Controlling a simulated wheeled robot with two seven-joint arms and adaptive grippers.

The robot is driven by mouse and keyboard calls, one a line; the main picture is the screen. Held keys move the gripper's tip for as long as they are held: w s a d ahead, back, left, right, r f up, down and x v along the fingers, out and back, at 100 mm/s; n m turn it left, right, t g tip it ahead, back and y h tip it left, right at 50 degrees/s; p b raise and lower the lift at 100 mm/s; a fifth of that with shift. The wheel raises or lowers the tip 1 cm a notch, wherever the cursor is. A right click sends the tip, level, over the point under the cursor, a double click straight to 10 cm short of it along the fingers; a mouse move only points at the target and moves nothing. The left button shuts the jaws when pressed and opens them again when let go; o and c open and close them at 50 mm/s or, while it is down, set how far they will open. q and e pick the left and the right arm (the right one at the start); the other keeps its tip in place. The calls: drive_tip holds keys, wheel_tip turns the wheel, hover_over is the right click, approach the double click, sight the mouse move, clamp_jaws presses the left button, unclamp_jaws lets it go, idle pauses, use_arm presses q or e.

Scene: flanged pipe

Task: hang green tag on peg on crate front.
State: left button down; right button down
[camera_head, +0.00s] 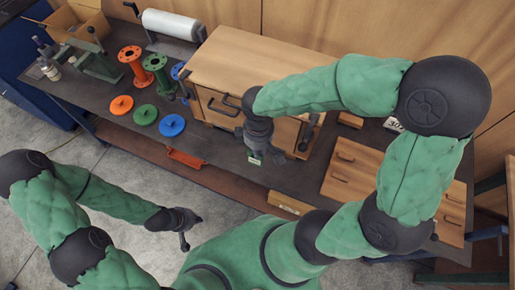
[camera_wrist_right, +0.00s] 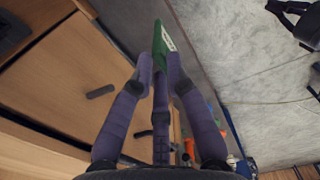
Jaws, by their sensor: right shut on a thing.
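The green tag (camera_head: 254,158) is at the tip of my right gripper (camera_head: 256,150), in front of the wooden crate (camera_head: 255,58). In the right wrist view, the fingers (camera_wrist_right: 160,75) are shut on the green tag (camera_wrist_right: 160,42), which has a white label and points away from the palm. A wooden front (camera_wrist_right: 120,65) with a short dark bar (camera_wrist_right: 100,91) lies to the left; I cannot tell whether the bar is the peg. My right arm hides part of the crate front. My left gripper (camera_head: 183,238) hangs over the floor, away from the table; its opening is unclear.
Green, orange and blue flanged spools (camera_head: 133,63) and discs (camera_head: 172,125) lie left of the crate on the dark table. A white roll (camera_head: 170,24) and a vise (camera_head: 95,62) stand further back. A wooden drawer unit (camera_head: 350,170) is at the right.

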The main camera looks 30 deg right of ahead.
drive_tip(key=w+d, duration=0.7)
drive_tip(key=d, duration=0.1)
drive_tip(key=shift+d+f, duration=0.15)
drive_tip(key=shift+f, duration=0.3)
idle(1.4)
drive_tip(key=shift+w, duration=0.1)
idle(0.6)
drive_tip(key=c, duration=1.1)
unclamp_jaws()
drive_tip(key=shift+c, duration=0.2)
drive_tip(key=shift+s+a+f+b, duration=0.15)
drive_tip(key=shift+f+b, duration=0.25)
drive_tip(key=shift+f, duration=0.1)
drive_tip(key=shift+s+a+f+b, duration=0.1)
drive_tip(key=shift+s+f+b, duration=0.05)
drive_tip(key=shift+f+b, duration=0.35)
drive_tip(key=shift+s+a+f+b, duration=0.15)
drive_tip(key=shift+f+b, duration=0.15)
drive_tip(key=shift+f, duration=0.25)
